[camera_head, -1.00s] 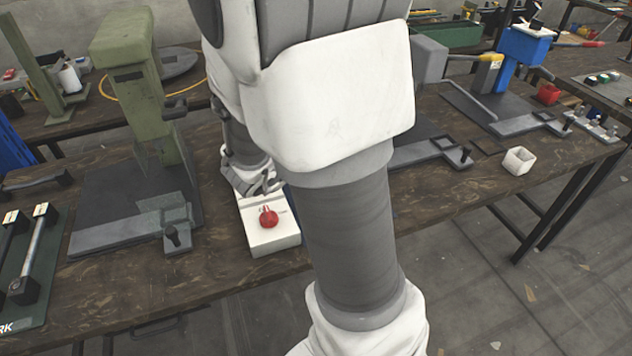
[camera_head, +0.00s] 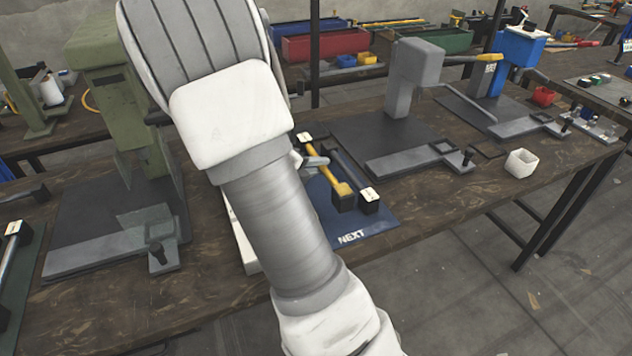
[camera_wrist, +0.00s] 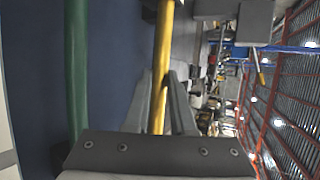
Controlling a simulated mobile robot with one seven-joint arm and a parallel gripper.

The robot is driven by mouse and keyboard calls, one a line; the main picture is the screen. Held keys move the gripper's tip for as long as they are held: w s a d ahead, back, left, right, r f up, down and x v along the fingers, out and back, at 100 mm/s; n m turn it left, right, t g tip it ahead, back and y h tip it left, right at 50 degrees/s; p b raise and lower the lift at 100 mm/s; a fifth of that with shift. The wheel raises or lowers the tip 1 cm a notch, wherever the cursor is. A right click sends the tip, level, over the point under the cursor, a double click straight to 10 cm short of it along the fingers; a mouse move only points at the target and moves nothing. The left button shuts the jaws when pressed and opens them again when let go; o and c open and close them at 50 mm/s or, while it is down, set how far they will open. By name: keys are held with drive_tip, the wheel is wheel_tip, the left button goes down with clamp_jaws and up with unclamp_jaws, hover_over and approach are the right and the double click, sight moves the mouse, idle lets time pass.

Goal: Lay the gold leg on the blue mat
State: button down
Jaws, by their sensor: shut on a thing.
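The gold leg (camera_head: 329,173), a yellow bar with black end blocks, is over the blue mat (camera_head: 372,226) marked NEXT. My gripper (camera_head: 312,163) is partly hidden behind my arm in the head view. In the wrist view my gripper (camera_wrist: 160,88) is shut on the gold leg (camera_wrist: 164,45), the bar running between its fingers. A dark leg (camera_head: 350,170) lies on the mat just right of the gold one; a green bar (camera_wrist: 77,70) shows over the mat (camera_wrist: 110,60) in the wrist view. I cannot tell whether the gold leg touches the mat.
A green press (camera_head: 120,110) stands on the left, a grey press (camera_head: 412,75) right of the mat. A white box (camera_head: 240,235) is mostly hidden by my arm. The mat's front part is bare.

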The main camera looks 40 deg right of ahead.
drive_tip(key=shift+w+d+f, duration=0.25)
drive_tip(key=shift+w+f, duration=0.15)
drive_tip(key=shift+w, duration=0.1)
drive_tip(key=shift+f+b, duration=0.75)
drive_tip(key=shift+f, duration=1.15)
drive_tip(key=shift+f, duration=0.2)
drive_tip(key=c, duration=1)
unclamp_jaws()
